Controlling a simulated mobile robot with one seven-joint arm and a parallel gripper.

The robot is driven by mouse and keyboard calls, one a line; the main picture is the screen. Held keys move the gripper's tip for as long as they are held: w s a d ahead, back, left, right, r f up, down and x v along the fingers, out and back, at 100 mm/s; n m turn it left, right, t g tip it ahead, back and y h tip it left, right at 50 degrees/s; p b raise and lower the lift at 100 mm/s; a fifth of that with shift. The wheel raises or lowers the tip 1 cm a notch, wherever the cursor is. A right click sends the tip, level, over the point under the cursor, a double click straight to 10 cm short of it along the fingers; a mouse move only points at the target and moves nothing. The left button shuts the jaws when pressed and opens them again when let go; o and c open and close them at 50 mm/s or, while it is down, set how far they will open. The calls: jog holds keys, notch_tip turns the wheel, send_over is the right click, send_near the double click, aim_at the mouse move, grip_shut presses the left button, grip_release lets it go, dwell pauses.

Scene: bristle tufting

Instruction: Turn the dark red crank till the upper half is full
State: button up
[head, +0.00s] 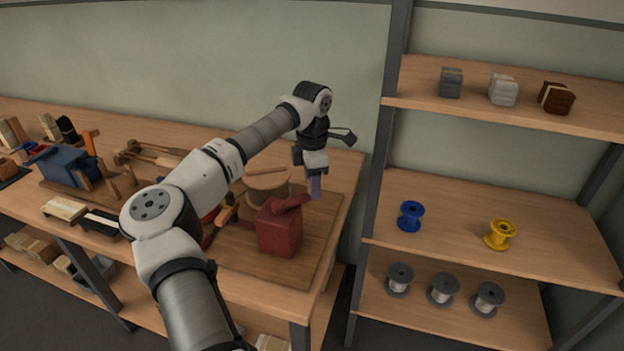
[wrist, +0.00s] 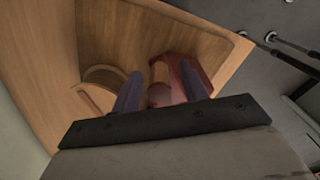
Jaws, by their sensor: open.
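The dark red crank (head: 293,202) sticks out from the top of a dark red block (head: 280,230) at the right end of the workbench. My gripper (head: 315,188) points down at the crank's outer end. A round wooden piece (head: 268,184) stands behind the block. My arm hides part of the mechanism, and the upper half's filling cannot be made out.
The workbench (head: 345,165) carries a blue vise-like tool (head: 66,166), wooden tools and brush blocks to the left. A shelf rack (head: 375,215) stands close on the right, with a blue spool (head: 410,216), a yellow spool (head: 499,234) and grey spools.

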jog(key=shift+f, duration=0.15)
jog(key=shift+c, duration=0.2)
grip_shut()
jog(key=shift+w, duration=0.15)
